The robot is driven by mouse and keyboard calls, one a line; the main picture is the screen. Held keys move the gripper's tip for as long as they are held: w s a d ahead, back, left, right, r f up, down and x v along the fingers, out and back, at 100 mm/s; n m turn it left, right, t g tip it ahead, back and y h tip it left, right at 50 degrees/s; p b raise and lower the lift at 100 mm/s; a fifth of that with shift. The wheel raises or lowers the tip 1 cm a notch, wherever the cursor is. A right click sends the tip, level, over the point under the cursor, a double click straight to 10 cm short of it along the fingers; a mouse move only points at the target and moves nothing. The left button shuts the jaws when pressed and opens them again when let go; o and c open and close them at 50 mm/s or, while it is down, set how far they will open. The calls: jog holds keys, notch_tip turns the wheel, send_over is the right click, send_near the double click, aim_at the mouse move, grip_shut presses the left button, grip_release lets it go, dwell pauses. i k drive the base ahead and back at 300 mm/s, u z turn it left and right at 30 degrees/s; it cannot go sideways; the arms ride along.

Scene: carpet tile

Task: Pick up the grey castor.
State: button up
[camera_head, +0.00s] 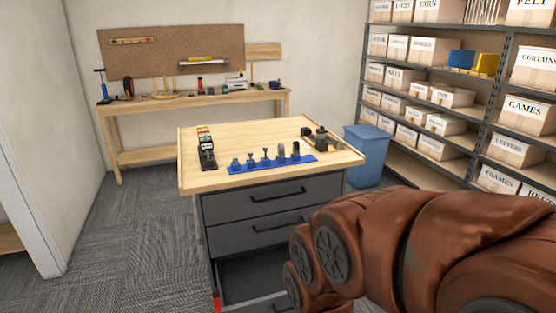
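A blue mat (240,170) lies on the wooden top of a grey drawer cabinet. Several small castor-like pieces stand on it in a row. The piece at the right end (296,150) is dark grey and looks like a wheel. The others look blue-grey, and they are too small to tell for certain which is the grey castor. My brown arm fills the lower right, in front of the cabinet. My gripper's fingers do not show.
The wooden worktop (215,178) has free room at its front. A lower drawer (250,275) is open. A blue bin (368,153) stands behind right.

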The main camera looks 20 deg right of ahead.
aim_at(280, 148)
jog(key=u, duration=0.65)
jog(key=i, duration=2.05)
jog(key=z, duration=1.45)
